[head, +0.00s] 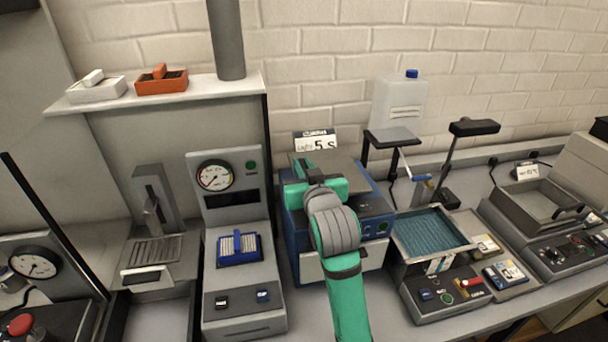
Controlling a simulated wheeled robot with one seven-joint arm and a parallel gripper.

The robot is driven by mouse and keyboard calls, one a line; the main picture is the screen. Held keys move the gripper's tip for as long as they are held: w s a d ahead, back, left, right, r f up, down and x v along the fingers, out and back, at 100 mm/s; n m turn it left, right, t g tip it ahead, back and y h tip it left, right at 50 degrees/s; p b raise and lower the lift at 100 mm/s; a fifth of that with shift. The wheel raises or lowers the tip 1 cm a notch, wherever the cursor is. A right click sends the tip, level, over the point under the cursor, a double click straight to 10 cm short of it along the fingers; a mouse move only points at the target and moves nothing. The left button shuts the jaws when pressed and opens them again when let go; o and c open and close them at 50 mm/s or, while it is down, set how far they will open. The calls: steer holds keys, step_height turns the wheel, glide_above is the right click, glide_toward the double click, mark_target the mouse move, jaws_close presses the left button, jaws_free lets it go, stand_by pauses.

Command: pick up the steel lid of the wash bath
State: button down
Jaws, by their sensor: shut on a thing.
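The wash bath (373,205) is a blue box with a pale front, in the middle of the head view. Its steel lid (352,168) is a flat grey plate at the top of the box. My gripper (318,172) is over the lid and shut on it, seen from behind. My green and grey arm covers the grip point and the lid's front and middle. I cannot tell whether the lid rests on the bath or is slightly raised.
A water-filled bath (432,234) stands close on the right, with a black-topped stand (474,127) behind it. A gauge unit (229,176) stands close on the left. A label sign (315,141) and a brick wall (330,70) are behind.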

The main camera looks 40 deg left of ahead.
steer(key=d+r, duration=0.4)
steer(key=w+d+r, duration=0.1)
steer(key=d+r, duration=0.1)
steer(key=r, duration=0.1)
steer(key=shift+d, duration=0.1)
steer(key=w+d+r, duration=0.1)
steer(key=d+r, duration=0.2)
steer(key=d, duration=0.4)
steer(key=shift+d+r, duration=0.15)
steer(key=shift+d, duration=0.2)
